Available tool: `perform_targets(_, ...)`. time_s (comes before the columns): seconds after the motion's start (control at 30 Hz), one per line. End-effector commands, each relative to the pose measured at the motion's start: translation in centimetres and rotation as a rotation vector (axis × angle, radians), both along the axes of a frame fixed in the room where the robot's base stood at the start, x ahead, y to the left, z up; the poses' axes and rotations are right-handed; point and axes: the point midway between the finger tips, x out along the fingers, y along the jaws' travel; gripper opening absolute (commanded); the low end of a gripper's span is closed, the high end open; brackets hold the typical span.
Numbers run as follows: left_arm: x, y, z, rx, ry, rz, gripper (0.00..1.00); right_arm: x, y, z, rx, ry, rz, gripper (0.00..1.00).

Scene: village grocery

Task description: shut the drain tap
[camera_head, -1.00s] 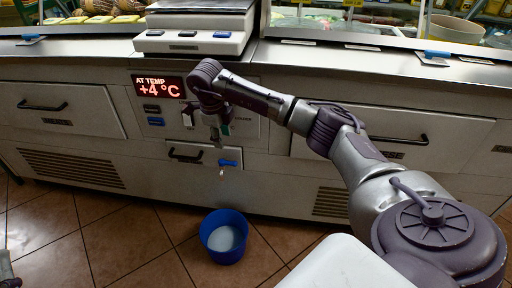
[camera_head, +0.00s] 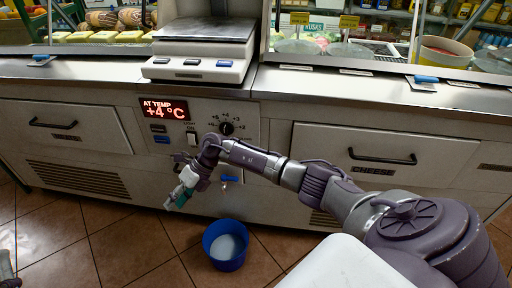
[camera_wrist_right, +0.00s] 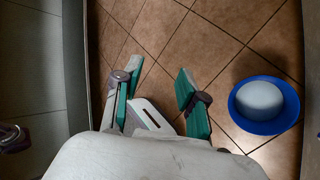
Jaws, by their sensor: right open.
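The drain tap (camera_head: 229,179) shows its blue lever low on the counter front in the head view, just right of my right gripper. The lever looks roughly level; my wrist hides some of the panel around it. My right gripper (camera_head: 178,195) points down and left, empty and apart from the lever. In the right wrist view its green-padded fingers (camera_wrist_right: 157,93) stand apart over the floor tiles. I cannot make out the tap there.
A blue bucket (camera_head: 226,246) with pale contents stands on the floor below the tap; it also shows in the right wrist view (camera_wrist_right: 236,106). A temperature display (camera_head: 164,108) and dial (camera_head: 227,128) sit above. A cheese drawer (camera_head: 378,157) is at right.

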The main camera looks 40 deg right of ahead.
Motion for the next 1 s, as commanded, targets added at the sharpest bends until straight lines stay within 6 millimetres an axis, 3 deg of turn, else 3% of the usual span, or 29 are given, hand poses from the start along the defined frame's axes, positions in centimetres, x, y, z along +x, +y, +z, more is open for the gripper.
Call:
perform_targets(0.13,0.0,0.0,2.9,0.000,0.000,0.000,0.00,-0.4,2.5,0.5,0.208,0.073,-0.171,0.41)
perform_targets(0.3,0.0,0.0,5.7,0.000,0.000,0.000,0.00,-0.4,3.5,-0.2,0.447,0.185,-0.462,0.41)
perform_targets(0.5,0.0,0.0,8.7,0.000,0.000,0.000,0.00,-1.5,1.8,-3.2,0.647,0.346,-0.866,0.41)
perform_targets(0.67,0.0,0.0,9.6,0.000,0.000,0.000,0.00,-2.5,0.4,-5.3,0.700,0.414,-1.041,0.41)
perform_targets(1.0,0.0,0.0,11.8,0.000,0.000,0.000,0.00,-6.7,-2.8,-10.1,0.753,0.558,-1.396,0.41)
